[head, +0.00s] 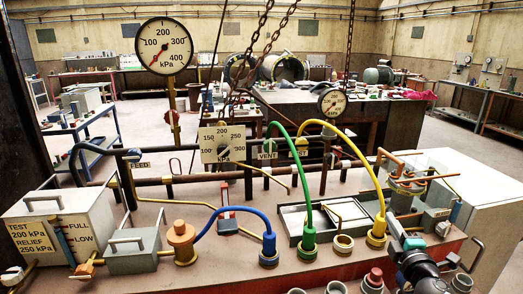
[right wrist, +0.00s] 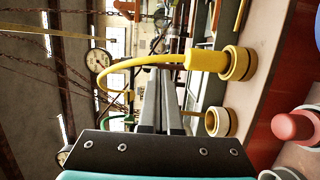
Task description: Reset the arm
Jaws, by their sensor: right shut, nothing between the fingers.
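My right gripper (head: 395,226) shows small and dark at the lower right of the head view, at the end of my dark arm. It is just right of the yellow hose's end fitting (head: 377,232), above the red bench. In the right wrist view my two grey fingers (right wrist: 161,95) lie side by side, shut and empty. The yellow hose (right wrist: 150,62) arches beside them in that view, and I cannot tell whether they touch it. My left gripper is in neither view.
A grey test box (head: 55,228) is at left. Pipes and a pressure gauge (head: 223,145) rise behind. Several open cups line the front right edge.

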